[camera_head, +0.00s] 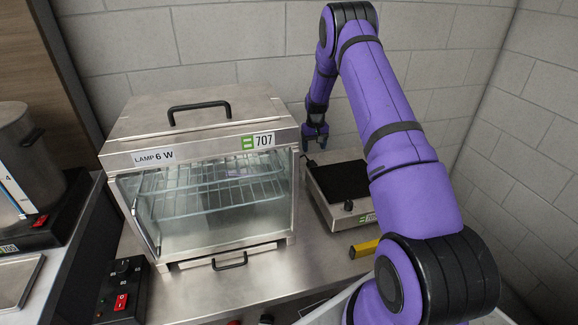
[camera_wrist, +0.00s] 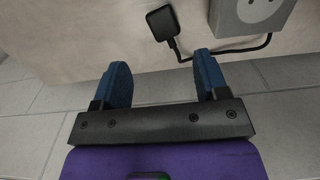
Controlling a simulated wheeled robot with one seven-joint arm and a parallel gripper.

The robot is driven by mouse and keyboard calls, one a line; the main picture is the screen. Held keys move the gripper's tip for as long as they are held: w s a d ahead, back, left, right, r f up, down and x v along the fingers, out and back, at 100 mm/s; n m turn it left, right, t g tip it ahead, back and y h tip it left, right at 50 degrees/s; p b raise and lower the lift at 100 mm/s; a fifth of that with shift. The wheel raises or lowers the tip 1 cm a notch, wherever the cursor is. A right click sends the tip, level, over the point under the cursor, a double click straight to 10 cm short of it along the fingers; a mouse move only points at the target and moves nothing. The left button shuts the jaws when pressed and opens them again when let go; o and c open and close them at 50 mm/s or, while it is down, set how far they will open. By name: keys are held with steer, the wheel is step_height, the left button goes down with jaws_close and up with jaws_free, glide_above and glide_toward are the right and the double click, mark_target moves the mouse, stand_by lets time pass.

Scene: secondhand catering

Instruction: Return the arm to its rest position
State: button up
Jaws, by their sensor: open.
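My purple arm reaches up and over the right side of the counter in the head view. My gripper (camera_head: 315,133) hangs pointing down at the arm's far end, by the back wall, just above and behind the black-topped hotplate (camera_head: 337,181). In the wrist view my gripper (camera_wrist: 160,85) shows two blue fingers spread apart, with nothing between them. A black plug (camera_wrist: 163,24) with a cord lies beyond the fingers, near a grey socket box (camera_wrist: 250,14).
A steel display cabinet (camera_head: 205,120) with a glass front and wire racks stands left of my gripper. A yellow object (camera_head: 363,249) lies at the counter's front right. A control box (camera_head: 122,290) with a red switch and a large pot (camera_head: 28,150) are at left.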

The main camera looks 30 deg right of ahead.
steer(key=s+a+r, duration=0.1)
steer(key=a+r, duration=0.2)
steer(key=r, duration=0.4)
steer(key=s+a+r+t, duration=0.1)
steer(key=a+r, duration=0.1)
steer(key=r, duration=0.4)
steer(key=s+a+r, duration=0.1)
steer(key=a+r, duration=0.2)
steer(key=r, duration=0.4)
steer(key=s+a+r+n+t, duration=0.1)
steer(key=s+a+r, duration=0.4)
steer(key=r, duration=0.2)
steer(key=s+a+r, duration=0.5)
steer(key=r, duration=0.2)
steer(key=s+a+r+t, duration=0.1)
steer(key=s+a+r, duration=0.15)
steer(key=s, duration=0.25)
steer(key=s+a+r+n, duration=0.1)
steer(key=s+a+r, duration=0.1)
steer(key=s+r, duration=0.15)
steer(key=s+a+r+t, duration=0.1)
steer(key=s+a+r, duration=0.15)
steer(key=s, duration=0.35)
steer(key=s+a+f, duration=0.1)
steer(key=s+a, duration=0.1)
steer(key=s, duration=0.6)
steer(key=s+a+f+n+t, duration=0.1)
steer(key=s+a, duration=0.1)
steer(key=s, duration=0.7)
steer(key=shift+a, duration=0.35)
